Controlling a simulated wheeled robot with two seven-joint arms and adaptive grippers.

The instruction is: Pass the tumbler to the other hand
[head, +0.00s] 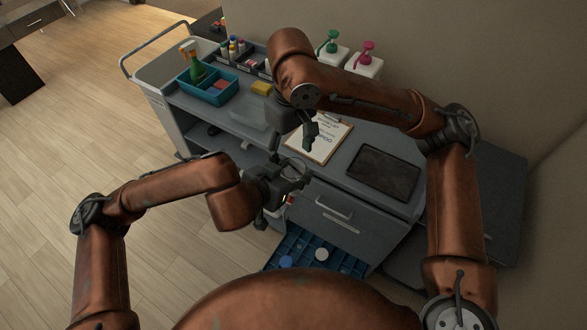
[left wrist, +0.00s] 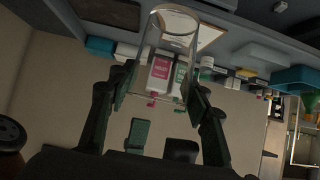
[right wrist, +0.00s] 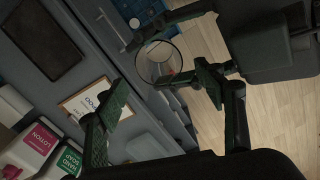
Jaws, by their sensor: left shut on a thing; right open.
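The tumbler is a clear, see-through glass held above the cart by my left gripper (head: 298,176). In the left wrist view the tumbler (left wrist: 172,45) stands between the fingers of my left gripper (left wrist: 160,92), which are shut on it. My right gripper (head: 293,146) is open and empty, just above and beside the tumbler in the head view. In the right wrist view the round rim of the tumbler (right wrist: 158,62) shows just past the open fingertips of my right gripper (right wrist: 160,88). I cannot tell whether they touch. The glass is faint in the head view.
A grey cart holds a clipboard (head: 318,138), a dark tablet (head: 384,174), a blue caddy (head: 207,84), a yellow sponge (head: 262,88) and two pump bottles (head: 363,62) at the back. An open drawer with a blue organiser (head: 305,252) juts out below my left gripper.

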